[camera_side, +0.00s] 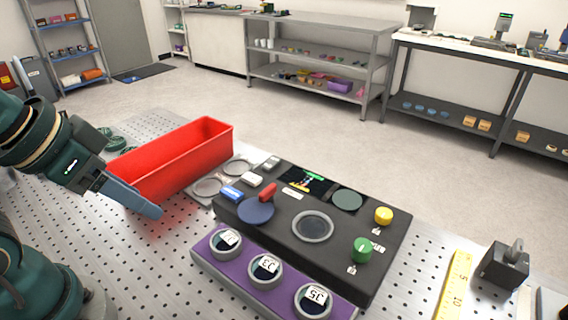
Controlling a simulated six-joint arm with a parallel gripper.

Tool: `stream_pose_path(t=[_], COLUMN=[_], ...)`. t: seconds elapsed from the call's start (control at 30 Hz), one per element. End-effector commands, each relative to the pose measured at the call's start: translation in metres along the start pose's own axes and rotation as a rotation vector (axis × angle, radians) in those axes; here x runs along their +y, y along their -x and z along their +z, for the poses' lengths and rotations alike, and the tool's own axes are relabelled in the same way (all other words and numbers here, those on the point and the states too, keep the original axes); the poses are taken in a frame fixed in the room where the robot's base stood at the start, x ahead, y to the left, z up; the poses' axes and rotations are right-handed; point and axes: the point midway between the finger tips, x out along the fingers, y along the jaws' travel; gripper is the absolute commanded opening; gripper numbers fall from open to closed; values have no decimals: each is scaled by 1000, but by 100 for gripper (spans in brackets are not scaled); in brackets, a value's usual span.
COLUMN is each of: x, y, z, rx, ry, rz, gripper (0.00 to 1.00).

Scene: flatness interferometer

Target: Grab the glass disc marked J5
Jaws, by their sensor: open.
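The glass disc marked J5 (315,296) sits in a round grey-rimmed seat at the right end of a purple rack (238,274) near the front. Two similar discs sit in the same rack: one marked J3 (266,267) in the middle and one (227,241) at the left whose mark is hard to read. My gripper (150,209) is at the left, beside a red bin and well away from J5. It is open and holds nothing that I can see. Its fingers overlap in this side view.
A black instrument (372,272) with a ring, green and yellow knobs stands right behind the rack. The red bin (190,160) is behind my gripper. A yellow ruler (455,285) and a dark block (503,268) lie at right. Perforated table (170,255) is clear left of the rack.

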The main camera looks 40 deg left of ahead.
Motion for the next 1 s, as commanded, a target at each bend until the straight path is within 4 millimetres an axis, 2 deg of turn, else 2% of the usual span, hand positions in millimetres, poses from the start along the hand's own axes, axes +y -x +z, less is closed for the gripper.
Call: stream_pose_path(t=[0.37,0.4,0.47,0.5,0.83,1.0], x=[0,0,0,0,0,23], y=[0,0,0,0,0,15], z=[0,0,0,0,2,-9], rx=[0,0,0,0,-8,-66], ry=[0,0,0,0,21,195], rz=[0,0,0,0,1,102], gripper=[56,71,94,99,99,99])
